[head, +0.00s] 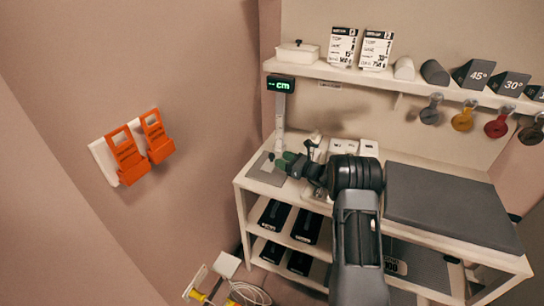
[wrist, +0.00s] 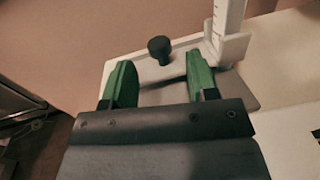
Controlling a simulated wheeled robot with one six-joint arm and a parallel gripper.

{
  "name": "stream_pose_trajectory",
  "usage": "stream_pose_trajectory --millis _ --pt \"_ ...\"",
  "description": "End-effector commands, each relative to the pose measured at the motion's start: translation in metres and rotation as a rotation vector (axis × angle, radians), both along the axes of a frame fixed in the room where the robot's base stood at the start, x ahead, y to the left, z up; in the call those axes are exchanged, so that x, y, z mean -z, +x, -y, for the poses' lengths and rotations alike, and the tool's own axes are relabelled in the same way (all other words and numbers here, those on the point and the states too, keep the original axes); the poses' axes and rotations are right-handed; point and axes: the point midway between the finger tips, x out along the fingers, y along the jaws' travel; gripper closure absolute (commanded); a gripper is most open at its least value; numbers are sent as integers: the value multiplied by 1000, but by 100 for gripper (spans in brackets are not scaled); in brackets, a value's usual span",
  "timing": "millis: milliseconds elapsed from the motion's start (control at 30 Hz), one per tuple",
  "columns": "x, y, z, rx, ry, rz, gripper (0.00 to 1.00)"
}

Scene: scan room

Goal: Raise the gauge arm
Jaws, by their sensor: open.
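The gauge has a pale upright column (head: 280,113) with a green "cm" display (head: 281,85) on top, standing at the table's left end. In the wrist view the column (wrist: 229,18) rises from a white block at upper right. A black knob (wrist: 159,48) stands beyond the fingertips, near a pale bar that runs toward the column; this looks like the gauge arm, low down. My gripper (head: 285,163) is at the gauge's foot. In the wrist view its green fingers (wrist: 160,80) are wide apart, with nothing between them. The knob appears ahead of the gap, not gripped.
The gauge stands on a grey plate (head: 266,172) on a white table with a dark grey mat (head: 440,205). A shelf (head: 350,76) above holds cards, blocks and hanging coloured discs. Orange holders (head: 125,155) hang on the left wall. A cable lies on the floor below.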

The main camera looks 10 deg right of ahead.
Motion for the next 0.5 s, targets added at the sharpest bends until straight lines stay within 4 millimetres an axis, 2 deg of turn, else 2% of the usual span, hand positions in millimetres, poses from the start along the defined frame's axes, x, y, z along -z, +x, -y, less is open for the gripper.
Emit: stream_pose_trajectory --millis 200,500 --pt "0 24 -25 -2 -1 -1 47" --pt "0 38 -39 0 -1 -1 47"
